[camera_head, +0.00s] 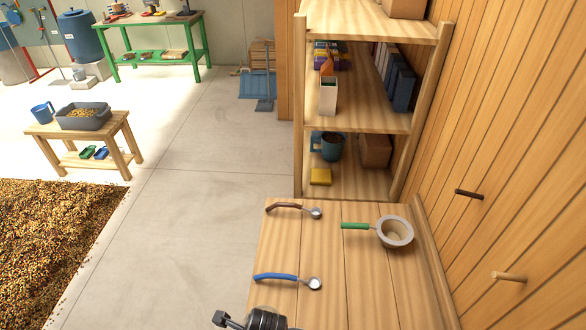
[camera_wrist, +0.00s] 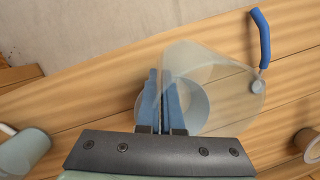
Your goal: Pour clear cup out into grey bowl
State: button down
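The clear cup (camera_wrist: 222,85) is see-through and shows in the middle of the wrist view, over the wooden table. My gripper (camera_wrist: 163,85) has blue fingers close together on the cup's left wall. I see no clear contents in the cup. In the head view my gripper (camera_head: 250,320) is at the bottom edge, partly cut off. I cannot pick out the grey bowl for certain. A pale grey-green round vessel (camera_wrist: 25,152) is cut off at the wrist view's lower left.
A blue-handled scoop (camera_head: 288,279) lies on the wooden table (camera_head: 325,240), with a brown-handled scoop (camera_head: 290,208) and a green-handled strainer (camera_head: 394,232) behind. Another pale rim (camera_wrist: 311,146) shows at the wrist view's right. Shelves (camera_head: 365,115) stand beyond the table.

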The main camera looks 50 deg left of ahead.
jog(key=shift+d+f+h, duration=0.1)
jog(key=shift+h, duration=0.3)
jog(key=shift+w+d+f+t+h, duration=0.25)
jog(key=shift+d+t+h, duration=0.1)
jog(key=shift+t+h, duration=0.45)
jog(key=shift+s, duration=0.1)
jog(key=shift+s+d+r, duration=0.45)
jog(key=shift+s+r, duration=0.05)
jog(key=shift+s, duration=0.2)
jog(key=shift+s+d+r, duration=0.5)
jog(key=shift+s, duration=0.15)
jog(key=shift+s+d+r, duration=0.45)
jog(key=shift+s+r, duration=0.05)
jog(key=shift+s, duration=0.2)
jog(key=s+d+r, duration=0.3)
jog(key=s+d, duration=0.1)
jog(key=s, duration=0.1)
jog(key=shift+s, duration=0.4)
